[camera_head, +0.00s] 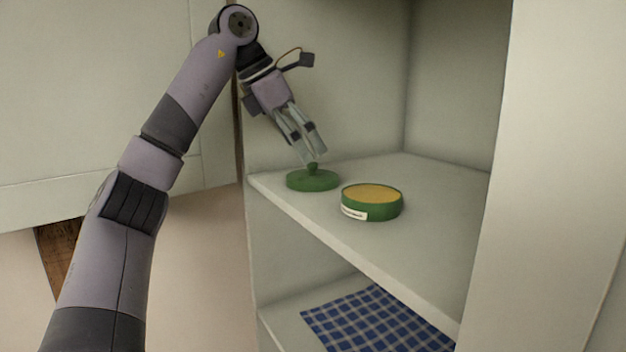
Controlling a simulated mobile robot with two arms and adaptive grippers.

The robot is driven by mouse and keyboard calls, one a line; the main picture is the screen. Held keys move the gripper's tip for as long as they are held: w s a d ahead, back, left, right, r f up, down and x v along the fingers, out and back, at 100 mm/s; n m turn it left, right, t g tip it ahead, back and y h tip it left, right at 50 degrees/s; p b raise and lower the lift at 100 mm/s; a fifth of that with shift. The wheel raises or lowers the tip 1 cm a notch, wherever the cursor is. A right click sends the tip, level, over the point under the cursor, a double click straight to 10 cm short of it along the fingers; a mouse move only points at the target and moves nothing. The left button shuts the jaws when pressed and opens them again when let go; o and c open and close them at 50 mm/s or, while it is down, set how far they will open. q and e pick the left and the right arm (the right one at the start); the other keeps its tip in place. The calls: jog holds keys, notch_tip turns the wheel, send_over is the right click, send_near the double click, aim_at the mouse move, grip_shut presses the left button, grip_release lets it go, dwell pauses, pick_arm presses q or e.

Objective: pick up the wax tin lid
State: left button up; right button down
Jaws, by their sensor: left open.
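The wax tin lid (313,181) is a round green disc with a small knob on top. It lies flat on the upper shelf, near the shelf's left end. The open wax tin (372,203), green with yellow wax inside and a pale label, stands just right of the lid, apart from it. My left gripper (312,161) is open and points down, with its fingertips at the lid's knob. I cannot tell whether the fingers touch the knob. My right gripper is not in view.
The shelf (430,205) is bare behind and to the right of the tin. A lower shelf holds a blue checked cloth (378,322). A pale upright panel (545,180) closes off the right side. The cabinet's back wall (345,90) is behind the gripper.

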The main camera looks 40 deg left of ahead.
aim_at(312, 163)
pick_arm(q)
jog(key=p+x, duration=0.1)
jog(key=x, duration=0.2)
jog(key=shift+f, duration=0.2)
jog(key=shift+w+f, duration=0.4)
jog(key=shift+f, duration=0.1)
jog(key=shift+s+d, duration=0.1)
jog(key=shift+d, duration=0.05)
jog(key=shift+c, duration=1.3)
jog(key=c, duration=0.7)
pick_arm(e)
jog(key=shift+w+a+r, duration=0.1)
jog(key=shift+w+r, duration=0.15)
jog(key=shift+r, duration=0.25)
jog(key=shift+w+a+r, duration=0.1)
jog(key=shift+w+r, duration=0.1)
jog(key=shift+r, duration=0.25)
pick_arm(q)
jog(key=shift+r, duration=0.15)
jog(key=shift+c, duration=0.2)
